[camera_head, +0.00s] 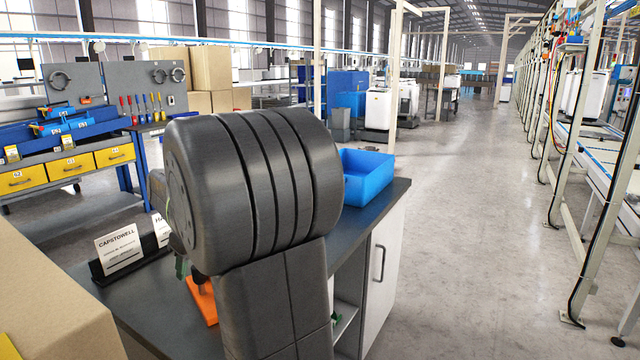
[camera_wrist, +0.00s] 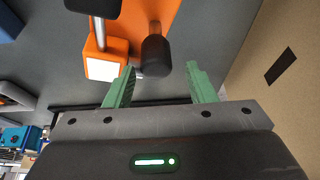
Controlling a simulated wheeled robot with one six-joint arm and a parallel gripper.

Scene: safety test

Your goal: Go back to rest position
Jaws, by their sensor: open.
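My gripper (camera_wrist: 160,66) is open in the wrist view, with its two green fingers apart and nothing held between them. Just beyond the fingertips is an orange fixture (camera_wrist: 160,14) with a metal rod, an orange block and a black cylindrical knob (camera_wrist: 156,52). The knob appears in line with the gap between the fingers, and I cannot tell the distance to it. In the head view my arm hides most of the gripper, and only part of the orange fixture (camera_head: 203,302) shows on the dark worktop.
The dark worktop (camera_head: 150,305) carries a blue bin (camera_head: 368,188) at its far right corner and a sign holder (camera_head: 120,250) at left. A cardboard box (camera_head: 55,290) stands close at the left. A workbench with yellow drawers (camera_head: 70,167) is behind. The right floor aisle is clear.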

